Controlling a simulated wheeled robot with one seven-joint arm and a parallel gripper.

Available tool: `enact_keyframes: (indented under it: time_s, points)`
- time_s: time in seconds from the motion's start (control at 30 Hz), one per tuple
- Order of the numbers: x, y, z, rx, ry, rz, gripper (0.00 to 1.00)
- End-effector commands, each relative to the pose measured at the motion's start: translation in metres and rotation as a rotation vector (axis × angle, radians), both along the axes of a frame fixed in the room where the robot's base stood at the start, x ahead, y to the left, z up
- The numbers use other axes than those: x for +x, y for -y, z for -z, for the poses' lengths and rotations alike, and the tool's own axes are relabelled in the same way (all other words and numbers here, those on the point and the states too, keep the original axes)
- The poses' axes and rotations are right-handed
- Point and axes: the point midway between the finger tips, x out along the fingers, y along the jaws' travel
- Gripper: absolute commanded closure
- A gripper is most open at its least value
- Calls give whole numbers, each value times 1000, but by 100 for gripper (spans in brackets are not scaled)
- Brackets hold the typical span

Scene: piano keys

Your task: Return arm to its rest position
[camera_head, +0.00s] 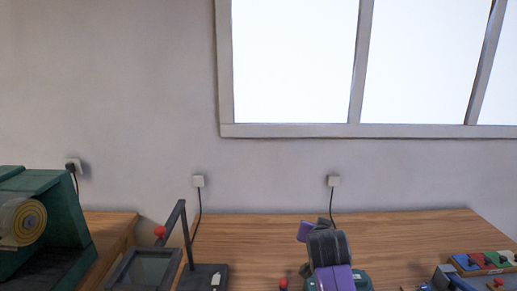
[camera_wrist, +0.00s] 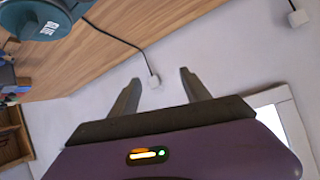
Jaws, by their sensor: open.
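My gripper (camera_wrist: 160,77) shows in the wrist view with its two grey fingers apart and nothing between them. Its purple body fills the bottom of that view. The fingers point toward the wall, and a white wall socket shows in the gap behind them, apart from them. In the head view, purple and dark links of my arm stand upright at the bottom centre, in front of the wooden table (camera_head: 400,226). My fingertips cannot be made out there. No piano keys can be made out.
A green machine with a yellow roll (camera_head: 24,222) stands at the left. A dark-framed device (camera_head: 150,268) with a red knob is left of centre. Coloured blocks (camera_head: 484,261) sit at the right. A window (camera_head: 290,60) is above. A dark green round thing (camera_wrist: 45,18) is in the wrist view.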

Motion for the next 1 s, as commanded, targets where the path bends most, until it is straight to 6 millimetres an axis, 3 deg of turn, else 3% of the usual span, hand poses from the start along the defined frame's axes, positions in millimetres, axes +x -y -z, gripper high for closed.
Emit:
enact_keyframes:
  time_s: [0.27, 0.5, 0.77, 1.0]
  points:
    - [-70, 11, 34, -135, 222, -133, 45]
    - [-156, 15, 53, -220, 361, -216, 45]
    - [-262, 18, 58, -275, 467, -274, 45]
    - [-360, 20, 49, -292, 519, -298, 45]
